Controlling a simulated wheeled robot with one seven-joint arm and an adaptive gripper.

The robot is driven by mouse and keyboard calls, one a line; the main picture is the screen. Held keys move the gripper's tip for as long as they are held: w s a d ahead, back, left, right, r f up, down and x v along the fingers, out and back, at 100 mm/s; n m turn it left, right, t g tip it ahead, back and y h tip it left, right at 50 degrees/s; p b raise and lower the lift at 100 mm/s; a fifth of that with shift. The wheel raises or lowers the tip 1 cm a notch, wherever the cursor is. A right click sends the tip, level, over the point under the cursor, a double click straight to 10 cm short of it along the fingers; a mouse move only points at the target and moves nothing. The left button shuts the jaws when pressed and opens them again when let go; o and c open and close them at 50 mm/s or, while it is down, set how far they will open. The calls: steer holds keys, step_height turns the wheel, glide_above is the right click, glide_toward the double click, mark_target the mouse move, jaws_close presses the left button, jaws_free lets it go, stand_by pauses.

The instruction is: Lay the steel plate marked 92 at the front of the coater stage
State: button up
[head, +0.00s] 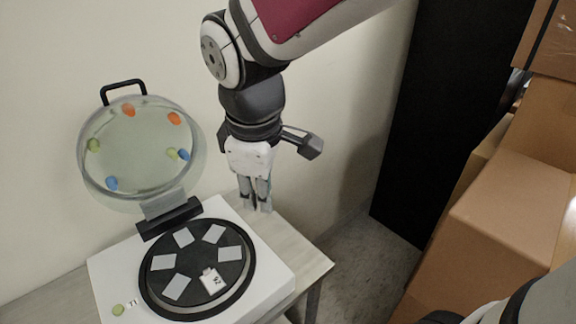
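The coater stage is a round black disc (207,258) on a white base unit, with several plates spaced in a ring on it. One paler plate (212,281) at the disc's front right carries dark marks that look like a number, too small to read surely. The other plates, such as the grey one at the front left (176,287), look blank. My gripper (257,207) points down behind and to the right of the disc, apart from the plates. No plate shows in it. Its fingers look close together, but whether they touch is unclear.
A clear round lid (140,152) with coloured dots and a black handle stands open at the back of the unit. A small green dot (117,310) and label (131,302) are at the front left. Cardboard boxes (510,225) stack at right, beyond a floor gap.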

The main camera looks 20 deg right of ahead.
steer(key=s+d+r+m+t, duration=0.1)
steer(key=s+d+r+m, duration=0.1)
steer(key=s+m, duration=0.3)
steer(key=s+d+r+m+t+y, duration=0.1)
steer(key=s+d+r+m, duration=0.1)
steer(key=s+d+m, duration=0.2)
steer(key=shift+s+d+r+m, duration=0.15)
steer(key=shift+s+d+m, duration=0.05)
steer(key=shift+s+m, duration=0.6)
steer(key=shift+c, duration=0.6)
